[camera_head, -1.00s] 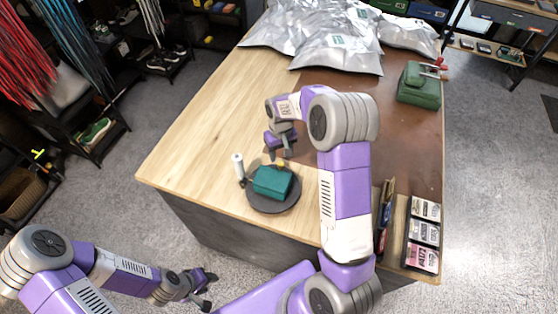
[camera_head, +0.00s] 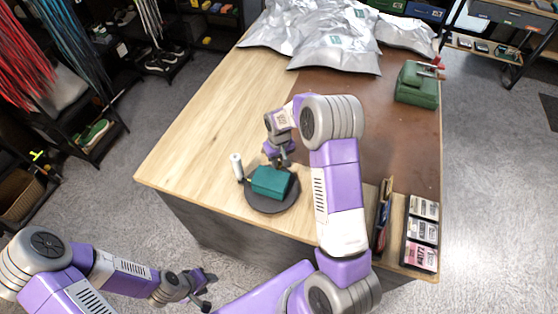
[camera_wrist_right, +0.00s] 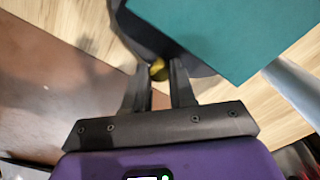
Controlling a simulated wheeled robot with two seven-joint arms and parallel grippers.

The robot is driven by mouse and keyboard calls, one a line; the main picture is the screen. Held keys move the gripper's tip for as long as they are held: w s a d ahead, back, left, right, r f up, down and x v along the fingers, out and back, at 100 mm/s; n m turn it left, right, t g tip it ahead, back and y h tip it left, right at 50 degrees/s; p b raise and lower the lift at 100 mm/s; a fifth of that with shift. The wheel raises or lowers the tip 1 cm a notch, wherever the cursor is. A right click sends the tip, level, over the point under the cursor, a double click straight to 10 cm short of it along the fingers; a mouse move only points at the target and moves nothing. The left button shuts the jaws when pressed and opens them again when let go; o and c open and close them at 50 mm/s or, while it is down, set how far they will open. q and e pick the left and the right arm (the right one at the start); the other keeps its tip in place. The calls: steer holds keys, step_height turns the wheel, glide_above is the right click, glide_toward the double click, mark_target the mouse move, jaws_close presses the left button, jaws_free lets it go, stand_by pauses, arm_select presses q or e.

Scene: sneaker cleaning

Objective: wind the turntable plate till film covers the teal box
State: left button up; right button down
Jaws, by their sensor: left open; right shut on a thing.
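The teal box (camera_head: 271,182) sits on the round dark turntable plate (camera_head: 270,206) near the table's front edge. In the right wrist view the box (camera_wrist_right: 235,30) fills the upper right, with the plate (camera_wrist_right: 140,35) under it. My right gripper (camera_head: 281,162) is at the plate's far rim, shut on a yellow knob (camera_wrist_right: 157,69). A white film roll (camera_head: 237,166) stands upright just left of the plate. A pale translucent strip (camera_wrist_right: 292,88), seemingly film, shows beside the box in the wrist view. My left gripper (camera_head: 208,290) is open and empty, off the table's front left.
Silver bags (camera_head: 335,45) lie at the table's back. A green device with a red handle (camera_head: 416,85) stands at the back right. A card rack (camera_head: 422,232) and an upright holder (camera_head: 383,215) are at the front right. The table's left part is clear.

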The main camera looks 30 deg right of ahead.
steer(key=shift+w+a+n, duration=0.15)
steer(key=shift+n, duration=0.15)
steer(key=shift+w+a+n+b, duration=0.5)
steer(key=shift+w+a+n, duration=0.15)
steer(key=shift+n, duration=0.55)
steer(key=shift+w+a+n+b, duration=0.2)
steer(key=shift+a+n, duration=0.25)
steer(key=shift+n, duration=0.3)
steer(key=shift+w+a+n+b, duration=0.1)
steer(key=shift+w+a+n, duration=0.15)
steer(key=shift+a+n, duration=0.35)
steer(key=shift+w+a+n, duration=0.1)
steer(key=shift+a+n, duration=0.35)
steer(key=shift+n, duration=0.35)
steer(key=shift+w+a+n, duration=0.1)
steer(key=shift+a+n, duration=0.3)
steer(key=shift+n, duration=0.35)
steer(key=shift+a+r+n+b, duration=0.1)
steer(key=shift+a+n+b, duration=0.25)
steer(key=shift+a+n, duration=0.6)
steer(key=shift+d+n, duration=0.1)
steer(key=shift+n, duration=0.25)
steer(key=c, duration=0.9)
jaws_free()
